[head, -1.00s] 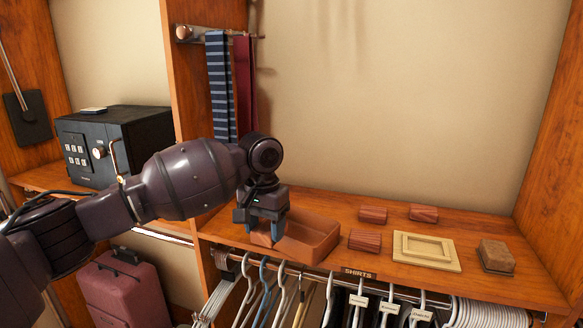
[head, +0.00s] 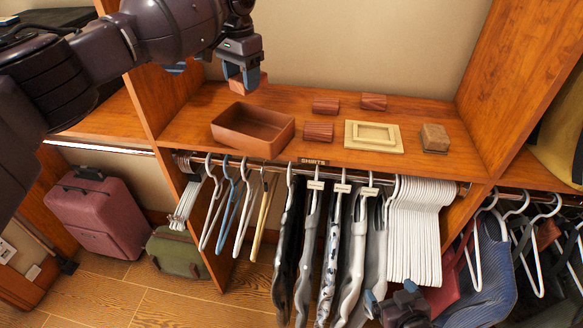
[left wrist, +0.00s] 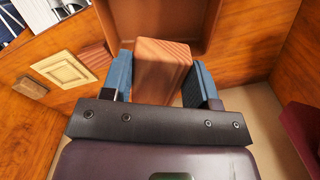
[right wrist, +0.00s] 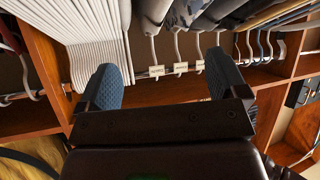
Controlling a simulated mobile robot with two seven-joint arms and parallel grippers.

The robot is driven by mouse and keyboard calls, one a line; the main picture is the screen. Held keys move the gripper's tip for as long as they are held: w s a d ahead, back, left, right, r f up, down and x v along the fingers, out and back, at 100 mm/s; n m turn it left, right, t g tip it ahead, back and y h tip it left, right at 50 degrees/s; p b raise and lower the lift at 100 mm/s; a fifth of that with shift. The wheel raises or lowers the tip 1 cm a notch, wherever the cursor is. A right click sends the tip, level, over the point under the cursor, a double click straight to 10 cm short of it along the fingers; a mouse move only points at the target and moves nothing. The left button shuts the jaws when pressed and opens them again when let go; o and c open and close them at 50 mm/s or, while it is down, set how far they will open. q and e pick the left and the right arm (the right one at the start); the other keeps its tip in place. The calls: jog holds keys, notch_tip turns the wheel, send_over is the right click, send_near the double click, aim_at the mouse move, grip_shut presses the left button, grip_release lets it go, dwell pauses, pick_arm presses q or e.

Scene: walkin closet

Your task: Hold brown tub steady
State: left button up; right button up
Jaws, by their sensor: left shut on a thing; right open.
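The brown tub (head: 243,142) sits on the wooden shelf at the left in the head view, and its inside looks empty. In the left wrist view, part of the tub (left wrist: 208,28) shows beyond the fingers. My left gripper (head: 243,80) is raised above and behind the tub, apart from it. It is shut on a reddish wooden block (left wrist: 162,68), held between the blue fingers. My right gripper (right wrist: 166,85) is open and empty, facing the hanging clothes. In the head view it is low, in front of the rail, well away from the tub.
Several reddish blocks, including one (head: 318,131), lie right of the tub. A cream frame (head: 373,136) and a brown block on a pale base (head: 434,138) are further right. Hangers and clothes (head: 335,240) hang below the shelf. Suitcases (head: 102,210) stand on the floor.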

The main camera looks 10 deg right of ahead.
pick_arm(q)
jog(key=shift+w, duration=0.1)
pick_arm(e)
jog(key=w+a+r+n+t+y, duration=0.2)
jog(key=w+a+r, duration=0.45)
jog(key=w, duration=0.25)
jog(key=n+t+y, duration=0.3)
jog(key=n+y, duration=0.2)
jog(key=n, duration=1.4)
send_near(270, 153)
jog(key=x, duration=0.9)
jog(key=shift+w+a, duration=0.1)
jog(key=shift+w, duration=0.1)
